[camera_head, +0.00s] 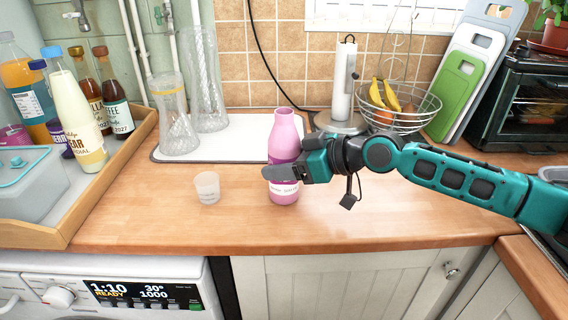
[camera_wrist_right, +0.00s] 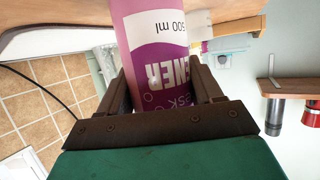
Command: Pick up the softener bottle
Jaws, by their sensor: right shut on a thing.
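The softener bottle (camera_head: 284,137) is pink with a purple and white label and stands upright on the wooden counter in the head view. My right gripper (camera_head: 284,172) reaches in from the right and is shut on the bottle's middle. In the right wrist view the bottle (camera_wrist_right: 158,50) sits between the two dark fingers (camera_wrist_right: 165,90), its label partly covered by them. The bottle's base appears at counter level; I cannot tell whether it is touching. My left gripper is not in view.
A small clear cup (camera_head: 207,187) stands left of the bottle. Glass vases (camera_head: 172,115) stand on a white mat (camera_head: 235,140) behind. A wooden tray (camera_head: 62,228) with several bottles is at left. A paper towel holder (camera_head: 343,85) and fruit basket (camera_head: 398,112) stand behind my right arm.

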